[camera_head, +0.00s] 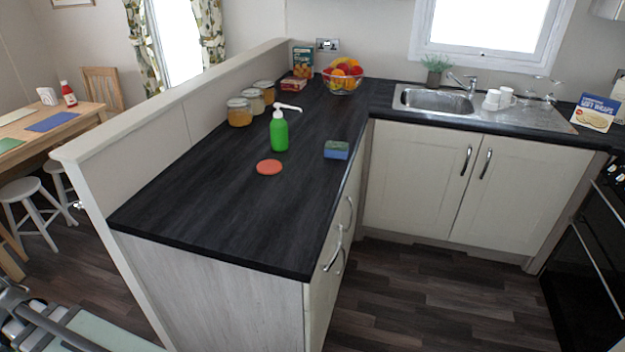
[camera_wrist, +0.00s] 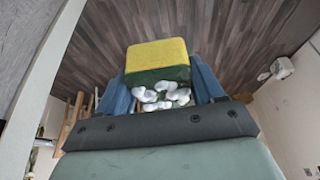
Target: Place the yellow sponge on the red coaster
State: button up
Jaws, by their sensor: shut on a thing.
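The yellow sponge (camera_wrist: 157,55), with a dark green layer on its lower side, is held in my gripper (camera_wrist: 160,76) in the wrist view. The blue fingers are shut on it, one at each side. The sponge does not show in the head view. The red coaster (camera_head: 269,167) lies flat and bare on the dark worktop in the head view, left of the green bottle's base. It does not show in the wrist view.
A green pump bottle (camera_head: 280,134) stands just behind the coaster. A blue and green sponge (camera_head: 336,150) lies to its right. Glass jars (camera_head: 239,112) and a fruit bowl (camera_head: 342,80) stand farther back. The worktop (camera_head: 222,215) in front is clear. A raised partition (camera_head: 165,100) borders its left.

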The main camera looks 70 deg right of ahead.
jog(key=shift+w+r, duration=0.2)
jog(key=shift+r, duration=0.25)
jog(key=r, duration=0.1)
jog(key=w+d+r+m, duration=0.1)
jog(key=r, duration=0.1)
jog(key=r+m, duration=0.1)
jog(key=r, duration=0.1)
jog(key=shift+w+d+h, duration=0.25)
jog(key=shift+w+h, duration=0.1)
jog(key=shift+h, duration=0.05)
jog(key=d+r+m, duration=0.2)
jog(key=d+r, duration=0.2)
notch_tip(320, 180, up, 6)
jog(key=m+g+h, duration=0.3)
jog(key=m, duration=0.6)
send_over(269, 166)
jog(key=a, duration=0.2)
jog(key=shift+s+d+f, duration=0.1)
jog(key=shift+s+f, duration=0.05)
jog(key=shift+f, duration=1.3)
jog(key=shift+s+d+f, duration=0.1)
jog(key=shift+f, duration=1.35)
jog(key=shift+s+d+f, duration=0.1)
jog(key=shift+s+f, duration=0.05)
jog(key=shift+f, duration=1.3)
